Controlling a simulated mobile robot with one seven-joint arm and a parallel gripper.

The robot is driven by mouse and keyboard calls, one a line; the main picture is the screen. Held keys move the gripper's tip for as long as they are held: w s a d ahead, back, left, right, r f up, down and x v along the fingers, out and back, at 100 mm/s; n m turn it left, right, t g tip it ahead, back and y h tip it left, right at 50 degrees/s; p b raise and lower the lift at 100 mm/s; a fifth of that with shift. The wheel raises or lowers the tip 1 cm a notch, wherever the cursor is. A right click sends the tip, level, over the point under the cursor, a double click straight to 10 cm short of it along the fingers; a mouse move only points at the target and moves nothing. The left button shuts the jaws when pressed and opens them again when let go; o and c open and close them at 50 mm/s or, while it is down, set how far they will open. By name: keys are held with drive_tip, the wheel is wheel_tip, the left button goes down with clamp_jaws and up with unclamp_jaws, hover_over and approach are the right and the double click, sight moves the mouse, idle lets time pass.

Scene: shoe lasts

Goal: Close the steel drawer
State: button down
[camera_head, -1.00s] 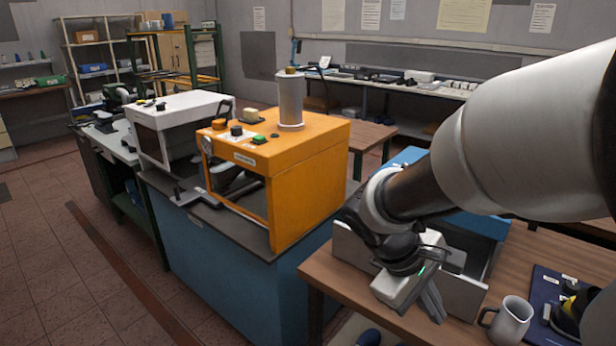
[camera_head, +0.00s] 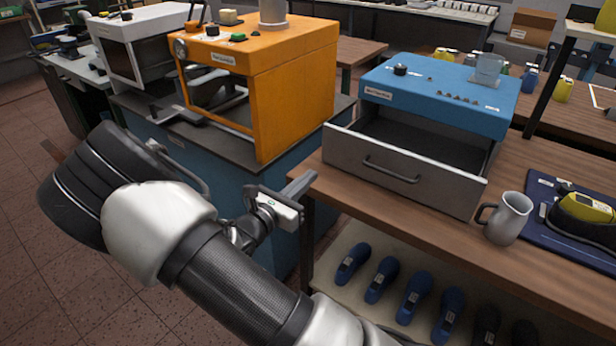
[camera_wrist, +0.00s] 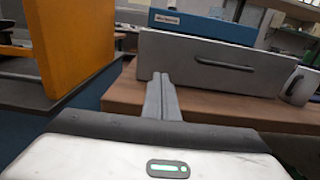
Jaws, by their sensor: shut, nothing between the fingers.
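The steel drawer (camera_head: 395,172) sticks out of the front of a blue cabinet (camera_head: 440,92) on the wooden table. It is pulled open, and its inside looks empty. Its front has a dark bar handle. In the wrist view the drawer front (camera_wrist: 205,64) faces me, upper right of my fingers. My gripper (camera_head: 301,184) is shut and empty, left of the drawer and apart from it, by the table's left corner. In the wrist view the closed fingers (camera_wrist: 161,92) point ahead toward the area left of the drawer handle.
A grey mug (camera_head: 508,218) stands right of the drawer, beside a dark blue mat (camera_head: 570,222) with a yellow and black item. An orange machine (camera_head: 285,85) stands on the bench at left. Several blue shoe lasts (camera_head: 384,280) lie on the shelf below.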

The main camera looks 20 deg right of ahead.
sight(339, 152)
drive_tip(key=b+x, duration=0.1)
drive_tip(key=x, duration=1)
drive_tip(key=shift+w+d+b, duration=0.25)
drive_tip(key=shift+d+b, duration=0.05)
drive_tip(key=shift+d, duration=0.05)
drive_tip(key=shift+w+d, duration=0.1)
drive_tip(key=b+x, duration=0.2)
drive_tip(key=x, duration=1.5)
drive_tip(key=shift+w+d, duration=0.1)
drive_tip(key=shift+d, duration=0.1)
drive_tip(key=shift+w+d+r, duration=0.1)
drive_tip(key=shift+w+d, duration=0.25)
drive_tip(key=shift+d, duration=0.05)
drive_tip(key=shift+r, duration=0.15)
drive_tip(key=shift+d+r, duration=0.1)
drive_tip(key=shift+r, duration=0.05)
